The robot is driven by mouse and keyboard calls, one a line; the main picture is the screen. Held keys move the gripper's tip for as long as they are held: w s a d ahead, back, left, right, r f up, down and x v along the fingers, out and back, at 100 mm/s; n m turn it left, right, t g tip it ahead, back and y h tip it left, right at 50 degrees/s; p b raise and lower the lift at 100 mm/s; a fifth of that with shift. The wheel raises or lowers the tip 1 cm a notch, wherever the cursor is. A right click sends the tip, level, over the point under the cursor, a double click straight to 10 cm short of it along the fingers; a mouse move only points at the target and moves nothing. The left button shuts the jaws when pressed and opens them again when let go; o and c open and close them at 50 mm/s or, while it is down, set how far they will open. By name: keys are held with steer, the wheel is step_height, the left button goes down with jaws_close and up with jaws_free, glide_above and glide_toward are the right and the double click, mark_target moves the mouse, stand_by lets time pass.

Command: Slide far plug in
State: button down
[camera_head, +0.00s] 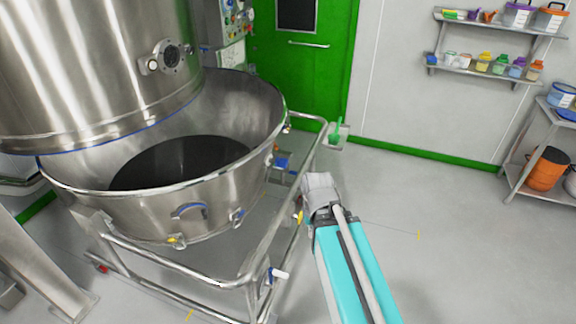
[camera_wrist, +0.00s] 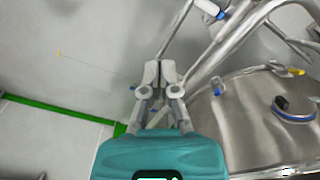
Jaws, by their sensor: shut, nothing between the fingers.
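My gripper (camera_head: 320,186) is in front of the right rail of the bowl trolley in the head view. In the wrist view its fingertips (camera_wrist: 160,72) are together, with nothing between them, beside a trolley tube. I cannot tell for sure which fitting is the far plug. A blue fitting (camera_head: 282,161) shows behind the far part of the rail, left of my gripper. A white and blue fitting (camera_head: 277,273) sits on the near trolley post, and one like it shows at the top of the wrist view (camera_wrist: 212,9). A yellow piece (camera_head: 299,217) shows by the rail.
The steel bowl (camera_head: 225,200) on its tubular trolley (camera_head: 262,250) fills the left, under a steel vessel (camera_head: 90,60). A green door (camera_head: 300,80) is behind. Shelves (camera_head: 490,68) and a side table (camera_head: 520,160) stand right. The floor right of my arm is clear.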

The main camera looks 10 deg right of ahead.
steer(key=w+a+f+m+t+y+b, duration=0.2)
steer(key=w+f+t+y+b, duration=0.2)
steer(key=w+b, duration=0.45)
steer(key=w+a+f+m+t+y+b, duration=0.25)
steer(key=w+f+b, duration=0.35)
steer(key=w, duration=0.4)
steer(key=w+d+f+m+t+h+b, duration=0.1)
steer(key=w+d+m+t+h+b, duration=0.1)
steer(key=w+d+m+t+b, duration=0.8)
steer(key=w+d+t+b, duration=0.1)
steer(key=w+b, duration=0.2)
steer(key=b, duration=0.2)
steer(key=shift+w+d+f+b, duration=0.35)
steer(key=shift+d, duration=0.05)
steer(key=shift+m, duration=0.25)
